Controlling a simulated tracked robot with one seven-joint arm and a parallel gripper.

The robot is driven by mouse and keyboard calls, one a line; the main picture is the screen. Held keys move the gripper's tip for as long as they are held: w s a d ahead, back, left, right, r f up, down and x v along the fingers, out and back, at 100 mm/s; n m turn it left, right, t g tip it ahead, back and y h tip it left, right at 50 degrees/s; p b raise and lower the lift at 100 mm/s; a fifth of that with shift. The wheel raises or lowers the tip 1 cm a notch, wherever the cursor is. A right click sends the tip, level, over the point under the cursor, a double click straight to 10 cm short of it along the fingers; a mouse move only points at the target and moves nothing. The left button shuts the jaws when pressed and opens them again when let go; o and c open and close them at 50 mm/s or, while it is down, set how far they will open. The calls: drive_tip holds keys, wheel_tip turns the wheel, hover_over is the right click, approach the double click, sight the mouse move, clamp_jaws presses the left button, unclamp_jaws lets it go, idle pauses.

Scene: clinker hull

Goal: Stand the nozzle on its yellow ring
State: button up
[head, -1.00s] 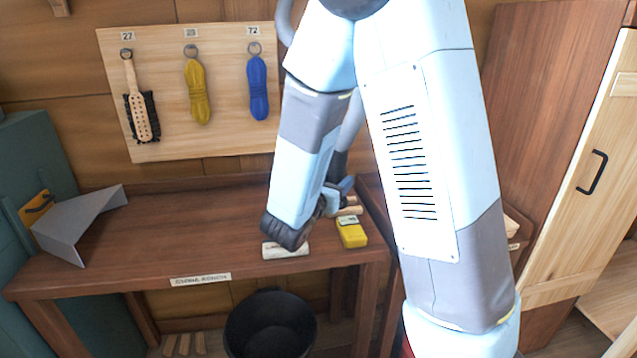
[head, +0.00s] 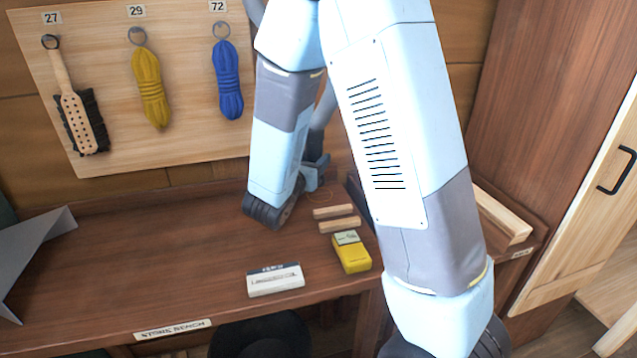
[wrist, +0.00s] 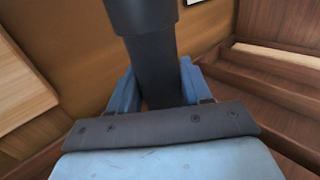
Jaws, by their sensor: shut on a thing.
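My gripper (wrist: 157,88) is shut on a dark grey cylinder, which I take to be the nozzle (wrist: 158,62). In the wrist view the nozzle passes between the blue fingers, with a wider dark part at the top of the picture. No yellow ring shows on it. In the head view my gripper (head: 316,172) is above the back of the bench (head: 130,270), partly hidden by my forearm. A dark grey shape above it may be the nozzle; I cannot tell its tilt clearly.
On the bench are a white box (head: 275,280), a yellow device (head: 351,255) and two wooden blocks (head: 335,212). A grey angled sheet (head: 35,250) stands at left. A pegboard (head: 185,85) with a brush and cords hangs behind. The bench's left middle is clear.

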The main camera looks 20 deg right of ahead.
drive_tip(key=shift+w+d+f, duration=0.75)
drive_tip(key=shift+w+f, duration=0.75)
drive_tip(key=shift+w, duration=0.25)
drive_tip(key=shift+w+d+f, duration=0.75)
drive_tip(key=shift+w+f, duration=0.7)
drive_tip(key=shift+w, duration=0.35)
drive_tip(key=shift+w+d+f, duration=0.75)
drive_tip(key=shift+w+f, duration=0.75)
drive_tip(key=shift+w, duration=0.25)
drive_tip(key=shift+f, duration=1.55)
drive_tip(key=shift+f, duration=0.1)
drive_tip(key=o, duration=1.2)
